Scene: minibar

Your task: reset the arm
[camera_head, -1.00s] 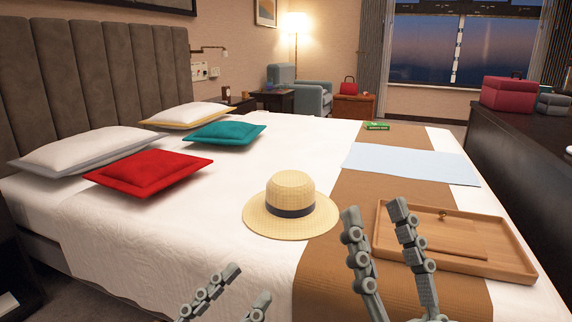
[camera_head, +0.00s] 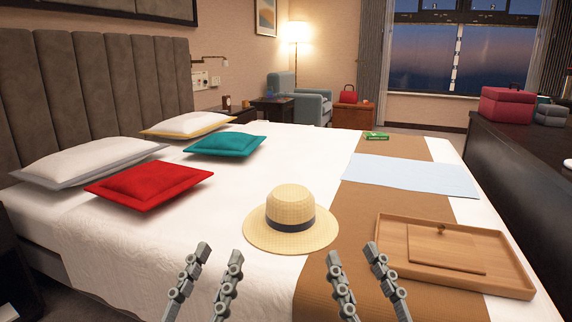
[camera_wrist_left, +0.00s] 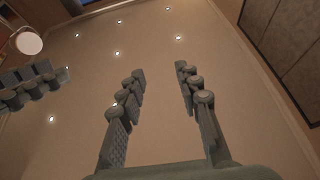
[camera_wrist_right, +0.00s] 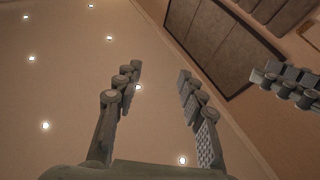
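My left gripper (camera_head: 219,256) is at the bottom of the head view, in front of the bed, fingers pointing up and apart with nothing between them. It also shows open and empty in the left wrist view (camera_wrist_left: 158,75). My right gripper (camera_head: 350,256) stands to its right, near the brown bed runner, also open and empty. The right wrist view shows its spread fingers (camera_wrist_right: 160,72) against the ceiling. Each wrist view also shows part of the other gripper at one side.
A straw hat (camera_head: 291,204) lies on the bed (camera_head: 262,162) just beyond the grippers. A wooden tray (camera_head: 500,276) with a flat wooden board (camera_head: 447,250) lies right of my right gripper. Red (camera_head: 150,184), teal (camera_head: 226,144) and white pillows lie further left. A dark counter (camera_head: 520,150) stands at right.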

